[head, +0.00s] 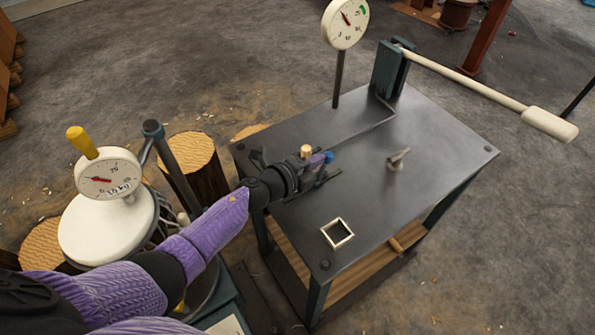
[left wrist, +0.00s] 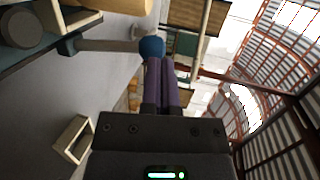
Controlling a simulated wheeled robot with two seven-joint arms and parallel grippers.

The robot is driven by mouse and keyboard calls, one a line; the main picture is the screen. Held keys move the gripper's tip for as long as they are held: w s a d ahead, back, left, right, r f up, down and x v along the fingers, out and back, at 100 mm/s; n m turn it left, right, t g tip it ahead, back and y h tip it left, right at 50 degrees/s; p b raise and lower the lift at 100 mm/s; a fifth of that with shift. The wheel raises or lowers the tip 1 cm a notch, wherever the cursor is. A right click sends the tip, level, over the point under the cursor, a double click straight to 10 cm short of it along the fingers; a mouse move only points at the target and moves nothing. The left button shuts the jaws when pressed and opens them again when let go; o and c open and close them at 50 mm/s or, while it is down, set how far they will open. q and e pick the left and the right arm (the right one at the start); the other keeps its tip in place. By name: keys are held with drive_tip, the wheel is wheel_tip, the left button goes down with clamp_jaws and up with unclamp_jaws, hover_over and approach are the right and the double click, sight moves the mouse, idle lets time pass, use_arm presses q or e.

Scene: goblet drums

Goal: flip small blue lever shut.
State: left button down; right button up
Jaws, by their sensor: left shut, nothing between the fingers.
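The small lever has a round blue knob (head: 329,157), which sits on the table just past my left gripper (head: 318,160). In the left wrist view the knob (left wrist: 151,47) is at the end of a greyish bar (left wrist: 105,45). My left gripper's two purple fingers (left wrist: 159,62) are shut together with nothing between them. Their tips are at or very near the knob; I cannot tell whether they touch it. The lever's base is partly hidden by my gripper in the head view. My right gripper is not in view.
The dark metal table (head: 430,135) carries a square frame (head: 337,233), a small grey handle (head: 398,158) and a dial gauge (head: 345,22). A long cream-handled lever (head: 548,124) extends beyond its right edge. A white scale (head: 108,225) stands at left. The table's front right is clear.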

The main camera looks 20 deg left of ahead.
use_arm(q)
drive_tip(key=shift+w+d, duration=0.2)
drive_tip(key=shift+w, duration=0.1)
drive_tip(key=shift+r, duration=0.1)
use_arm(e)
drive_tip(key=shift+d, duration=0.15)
